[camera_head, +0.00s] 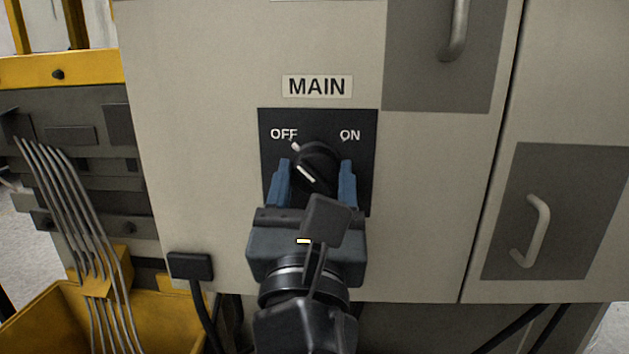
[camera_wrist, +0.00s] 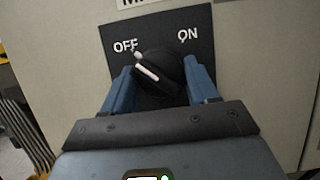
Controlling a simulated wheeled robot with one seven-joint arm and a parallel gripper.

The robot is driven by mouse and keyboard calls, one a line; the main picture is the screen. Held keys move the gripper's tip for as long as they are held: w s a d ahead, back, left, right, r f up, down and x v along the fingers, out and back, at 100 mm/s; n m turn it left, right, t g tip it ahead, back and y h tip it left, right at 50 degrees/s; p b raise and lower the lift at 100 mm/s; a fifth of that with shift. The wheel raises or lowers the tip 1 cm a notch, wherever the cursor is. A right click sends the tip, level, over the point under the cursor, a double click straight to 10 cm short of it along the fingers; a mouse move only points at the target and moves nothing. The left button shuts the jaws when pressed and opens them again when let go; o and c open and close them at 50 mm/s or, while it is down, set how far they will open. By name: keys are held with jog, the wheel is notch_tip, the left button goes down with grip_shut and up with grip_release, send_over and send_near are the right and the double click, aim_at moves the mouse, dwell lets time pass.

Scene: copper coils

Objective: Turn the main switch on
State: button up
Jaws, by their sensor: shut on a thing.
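The main switch knob (camera_head: 318,160) is a round black knob with a white pointer line, on a black plate (camera_head: 365,190) marked OFF and ON, below a MAIN label (camera_head: 317,86). Its pointer leans up and left, toward OFF. My gripper (camera_head: 314,172) has its two blue fingers on the left and right sides of the knob and is shut on it. In the wrist view the knob (camera_wrist: 160,72) sits between the blue fingers (camera_wrist: 162,80), with the pointer again toward OFF. The knob's lower part is partly hidden by my gripper.
The switch is on a beige cabinet (camera_head: 200,130). Grey panels with handles (camera_head: 533,230) are to the right. Several grey rods (camera_head: 75,215), a yellow bin (camera_head: 40,315) and a black plug with cable (camera_head: 190,265) are at the lower left.

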jog(key=shift+c, duration=1.4)
jog(key=shift+m, duration=0.5)
jog(key=m+h+b, duration=0.1)
jog(key=m+h, duration=0.1)
jog(key=m, duration=0.1)
jog(key=shift+a+m+h, duration=0.15)
jog(key=shift+m+h, duration=0.25)
jog(key=m+g+h, duration=0.1)
jog(key=m, duration=0.2)
jog(key=m+g+h, duration=0.1)
jog(key=m+h, duration=0.1)
jog(key=m, duration=0.2)
jog(key=shift+a+r+m+p, duration=0.1)
jog(key=shift+r+m+p, duration=0.1)
jog(key=shift+m+p, duration=0.15)
jog(key=m+g+p, duration=0.1)
jog(key=m, duration=0.2)
jog(key=m+g+h+p, duration=0.1)
jog(key=m, duration=0.2)
jog(key=shift+r+g, duration=0.15)
jog(key=shift+g, duration=0.15)
jog(key=shift+m+g+p, duration=0.6)
jog(key=shift+m+g, duration=0.1)
jog(key=shift+m, duration=1.25)
